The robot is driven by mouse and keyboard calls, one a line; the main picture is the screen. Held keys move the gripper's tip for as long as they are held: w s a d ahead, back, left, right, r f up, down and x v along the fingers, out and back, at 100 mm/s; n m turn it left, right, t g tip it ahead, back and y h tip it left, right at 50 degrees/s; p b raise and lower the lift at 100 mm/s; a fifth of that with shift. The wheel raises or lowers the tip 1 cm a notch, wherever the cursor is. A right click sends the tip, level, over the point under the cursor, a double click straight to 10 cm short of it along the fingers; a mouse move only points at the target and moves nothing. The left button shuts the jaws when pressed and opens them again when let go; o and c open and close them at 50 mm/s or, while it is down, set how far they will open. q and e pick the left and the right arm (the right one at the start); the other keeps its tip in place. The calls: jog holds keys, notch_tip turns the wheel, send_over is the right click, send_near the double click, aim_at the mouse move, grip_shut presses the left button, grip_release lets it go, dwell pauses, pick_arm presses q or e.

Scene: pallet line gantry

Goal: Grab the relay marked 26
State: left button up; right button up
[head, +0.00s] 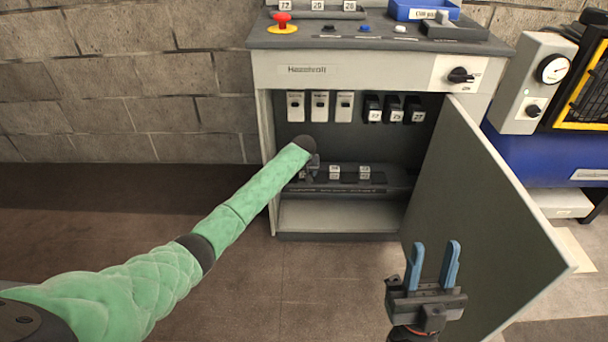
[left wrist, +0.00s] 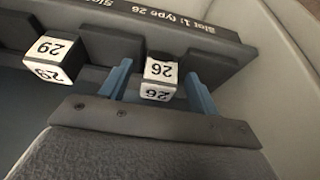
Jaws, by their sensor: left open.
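The relay marked 26 (left wrist: 160,75), a small block with white number faces, sits in the dark rack (left wrist: 215,50) by the label "Slot 1: type 26" in the left wrist view. My left gripper (left wrist: 160,90) is open, with one blue finger on each side of this relay; I cannot tell whether they touch it. In the head view my left gripper reaches into the cabinet's lower shelf, and my own arm hides its fingers and the relay. My right gripper (head: 433,262) is open and empty, in front of the cabinet door.
A relay marked 29 (left wrist: 50,60) sits beside it in the rack. The cabinet (head: 262,130) stands with its door (head: 490,210) swung open to the right. Several switches and dark relays (head: 395,112) hang in its upper row. A red emergency button (head: 283,22) is on top.

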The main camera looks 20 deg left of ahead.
pick_arm(q)
jog(key=c, duration=1.1)
jog(key=shift+r, duration=0.15)
